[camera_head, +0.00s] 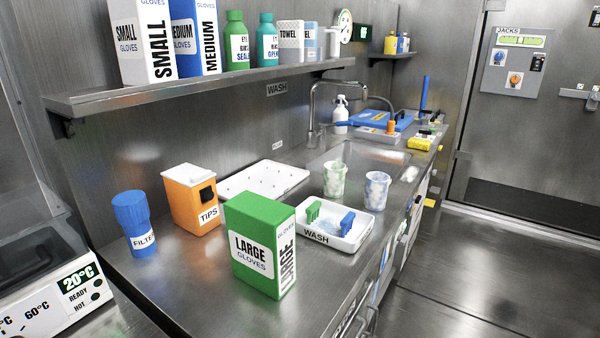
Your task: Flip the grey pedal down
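I cannot make out a grey pedal in the head view. The front of the steel counter (190,290) is seen at a steep angle, and its lower part and the floor beneath it are mostly hidden. Neither of my grippers is in view. The sink (360,156) lies in the counter towards the back, with a curved tap (313,105) behind it.
A green gloves box (258,240), an orange tips box (190,195), a blue filter bottle (135,222) and a white wash tray (345,241) stand on the counter. Open steel floor (480,270) lies to the right, before a door (530,130). A loaded shelf (200,88) overhangs the counter.

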